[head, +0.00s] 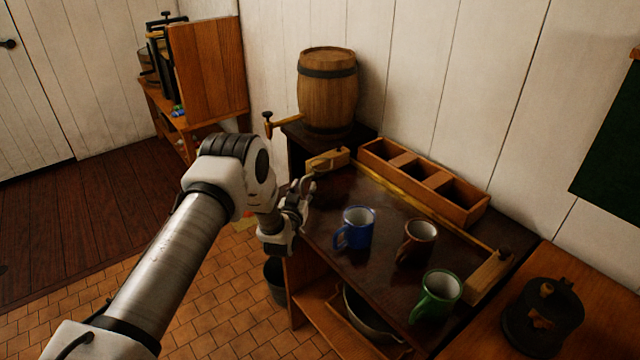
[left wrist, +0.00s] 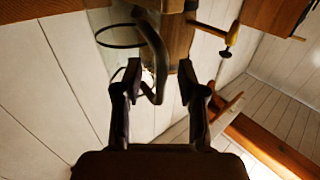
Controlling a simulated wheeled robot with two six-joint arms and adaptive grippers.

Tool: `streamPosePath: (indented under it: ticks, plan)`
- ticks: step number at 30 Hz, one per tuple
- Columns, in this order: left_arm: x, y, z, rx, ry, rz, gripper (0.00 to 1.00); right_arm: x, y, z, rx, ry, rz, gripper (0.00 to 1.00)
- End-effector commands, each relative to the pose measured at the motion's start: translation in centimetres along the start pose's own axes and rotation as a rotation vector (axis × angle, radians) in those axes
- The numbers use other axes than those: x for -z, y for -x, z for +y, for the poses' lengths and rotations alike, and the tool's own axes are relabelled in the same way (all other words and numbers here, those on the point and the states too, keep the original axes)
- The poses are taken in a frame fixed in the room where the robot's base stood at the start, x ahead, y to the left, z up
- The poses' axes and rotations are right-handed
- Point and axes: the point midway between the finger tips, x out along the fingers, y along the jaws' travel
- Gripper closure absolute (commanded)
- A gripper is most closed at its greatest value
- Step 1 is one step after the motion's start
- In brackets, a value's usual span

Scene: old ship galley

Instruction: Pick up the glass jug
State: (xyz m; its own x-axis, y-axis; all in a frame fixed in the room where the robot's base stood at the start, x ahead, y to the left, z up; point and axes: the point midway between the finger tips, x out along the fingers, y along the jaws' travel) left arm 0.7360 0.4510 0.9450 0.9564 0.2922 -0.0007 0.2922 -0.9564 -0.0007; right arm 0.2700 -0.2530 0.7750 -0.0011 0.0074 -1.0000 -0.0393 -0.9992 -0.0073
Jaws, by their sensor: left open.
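The glass jug (left wrist: 151,45) shows at the top of the left wrist view as a clear body with a dark ring and a dark curved handle. My left gripper (left wrist: 160,82) is open, with the handle's bend between its fingertips in that view; I see no clear contact. In the head view my left gripper (head: 304,192) is at the left edge of the dark table (head: 385,205). I cannot clearly make out the jug there, near the gripper. My right gripper is not in view.
A blue mug (head: 357,228), a brown mug (head: 417,241) and a green mug (head: 437,296) stand on the table. A wooden compartment box (head: 455,207) lies along its back. A barrel (head: 328,95) stands behind the gripper. A dark lantern-like object (head: 543,318) is at right.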

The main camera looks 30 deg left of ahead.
Motion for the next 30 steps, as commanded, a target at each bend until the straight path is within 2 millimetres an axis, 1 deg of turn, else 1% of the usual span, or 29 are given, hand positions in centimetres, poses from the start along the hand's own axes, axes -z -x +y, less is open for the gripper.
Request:
streamPosePath:
  ticks: [5,8,9,22,26,30]
  plan:
    - [-0.1,0.0,0.0,0.000,0.000,-0.001,0.60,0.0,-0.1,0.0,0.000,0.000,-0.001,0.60]
    - [-0.1,0.0,0.0,0.000,0.000,-0.001,0.92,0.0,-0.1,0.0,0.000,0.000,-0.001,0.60]
    - [-0.1,0.0,0.0,0.000,0.000,-0.001,1.00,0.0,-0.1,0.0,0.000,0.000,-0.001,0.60]
    - [0.2,-0.1,0.0,0.001,0.001,0.001,1.00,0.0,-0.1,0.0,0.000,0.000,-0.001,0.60]
    - [0.9,-0.1,-0.1,0.001,0.001,0.001,1.00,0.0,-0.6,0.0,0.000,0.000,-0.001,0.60]
    - [2.5,-0.1,-0.1,0.002,0.002,0.003,1.00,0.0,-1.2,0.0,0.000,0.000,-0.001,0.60]
